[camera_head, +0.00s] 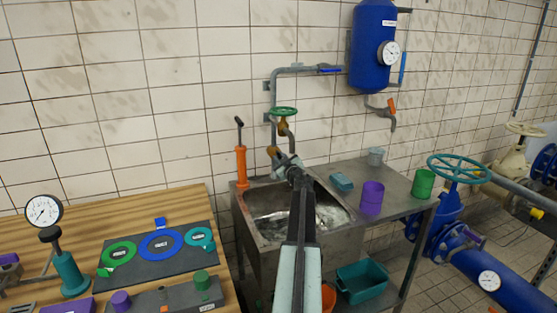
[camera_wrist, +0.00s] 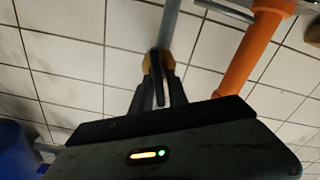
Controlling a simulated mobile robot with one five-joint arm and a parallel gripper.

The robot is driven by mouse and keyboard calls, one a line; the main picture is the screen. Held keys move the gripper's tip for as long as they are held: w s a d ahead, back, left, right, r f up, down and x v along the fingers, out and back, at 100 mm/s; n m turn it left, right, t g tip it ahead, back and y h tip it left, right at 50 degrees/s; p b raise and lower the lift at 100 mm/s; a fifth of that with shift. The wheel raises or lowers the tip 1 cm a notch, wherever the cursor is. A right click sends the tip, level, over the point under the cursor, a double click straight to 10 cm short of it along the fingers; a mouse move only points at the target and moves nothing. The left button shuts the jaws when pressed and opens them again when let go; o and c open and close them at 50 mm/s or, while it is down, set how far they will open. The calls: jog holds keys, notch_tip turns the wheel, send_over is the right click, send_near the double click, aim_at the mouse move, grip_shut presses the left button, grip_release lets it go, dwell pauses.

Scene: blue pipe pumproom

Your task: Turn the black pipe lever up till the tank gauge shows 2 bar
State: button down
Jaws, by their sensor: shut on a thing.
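My gripper (camera_head: 281,160) reaches over the sink to the brass valve (camera_head: 272,151) on the grey wall pipe. In the wrist view the gripper (camera_wrist: 154,94) is shut on the black pipe lever (camera_wrist: 157,78), in front of the brass valve (camera_wrist: 147,63). In the head view the lever is mostly hidden by my gripper, so its angle is hard to tell. The blue tank (camera_head: 372,25) hangs on the wall at the upper right. Its round white tank gauge (camera_head: 388,53) faces me, but its needle is too small to read surely.
An orange hand pump (camera_head: 241,167) stands left of my gripper. A green handwheel (camera_head: 285,111) is just above it. A blue-handled lever (camera_head: 329,69) is on the upper pipe. The metal sink (camera_head: 250,222) is below. A wooden bench (camera_head: 190,203) is at the left.

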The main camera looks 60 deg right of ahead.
jog(key=shift+a, duration=0.1)
dwell(0.4)
jog(key=c, duration=1.5)
grip_release()
jog(key=shift+w, duration=0.1)
jog(key=v, duration=0.7)
jog(key=shift+s+a, duration=0.15)
jog(key=shift+s, duration=0.25)
